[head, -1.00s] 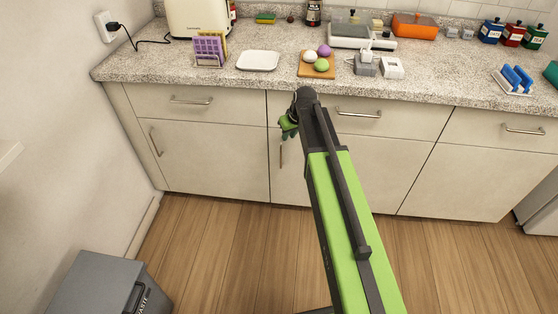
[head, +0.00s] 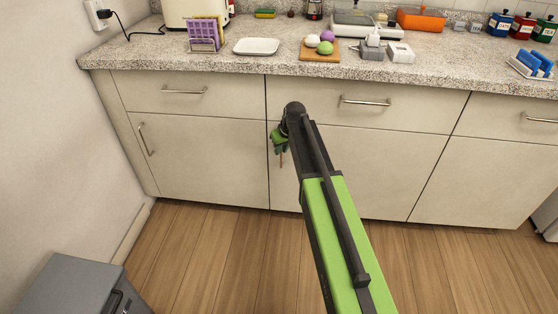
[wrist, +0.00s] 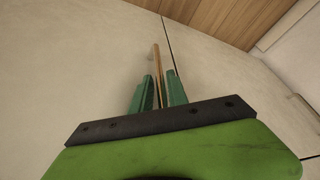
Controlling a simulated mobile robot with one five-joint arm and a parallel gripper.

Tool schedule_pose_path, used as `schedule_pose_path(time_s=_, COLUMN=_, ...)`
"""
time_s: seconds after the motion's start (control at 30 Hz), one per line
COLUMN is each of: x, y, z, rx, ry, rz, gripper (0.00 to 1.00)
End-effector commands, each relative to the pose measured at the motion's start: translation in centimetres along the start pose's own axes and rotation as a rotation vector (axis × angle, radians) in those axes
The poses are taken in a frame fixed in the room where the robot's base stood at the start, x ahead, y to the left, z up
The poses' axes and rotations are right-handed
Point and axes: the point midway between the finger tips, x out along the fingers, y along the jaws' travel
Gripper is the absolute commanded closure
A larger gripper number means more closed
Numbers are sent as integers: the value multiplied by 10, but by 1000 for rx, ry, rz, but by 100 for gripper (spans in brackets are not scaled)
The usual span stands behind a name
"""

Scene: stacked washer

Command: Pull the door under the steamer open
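The middle lower cabinet door (head: 345,165) is shut, flush with its neighbours; my arm hides part of it. Its upright bar handle (head: 282,158) is near its left edge, with its upper part hidden by my gripper (head: 279,141). In the wrist view the handle (wrist: 156,62) runs between the two green fingers of my gripper (wrist: 159,75). The fingers are apart, with gaps beside the bar; I cannot tell how deep it sits between them. I cannot clearly tell which counter appliance is the steamer; a grey-white appliance (head: 352,23) stands at the back above this door.
A drawer (head: 365,101) with a horizontal handle is above the door. A left door (head: 200,160) has its own handle (head: 147,140). The granite counter (head: 170,55) overhangs them. A grey waste bin (head: 75,285) stands at front left. The wooden floor (head: 220,260) before the cabinets is clear.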

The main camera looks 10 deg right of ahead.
Motion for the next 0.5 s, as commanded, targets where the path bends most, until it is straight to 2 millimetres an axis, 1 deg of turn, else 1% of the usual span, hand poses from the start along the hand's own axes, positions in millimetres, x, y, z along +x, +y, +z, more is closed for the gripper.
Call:
schedule_pose_path(time_s=0.03, x=9, y=0, z=1, rx=0, ry=0, rz=0, gripper=80)
schedule_pose_path(time_s=0.3, x=7, y=0, z=0, rx=1, ry=0, rz=0, gripper=80)
schedule_pose_path(time_s=0.33, x=7, y=0, z=0, rx=1, ry=0, rz=0, gripper=83)
schedule_pose_path(time_s=0.47, x=7, y=0, z=0, rx=1, ry=0, rz=0, gripper=100)
schedule_pose_path(time_s=0.5, x=7, y=0, z=0, rx=1, ry=0, rz=0, gripper=100)
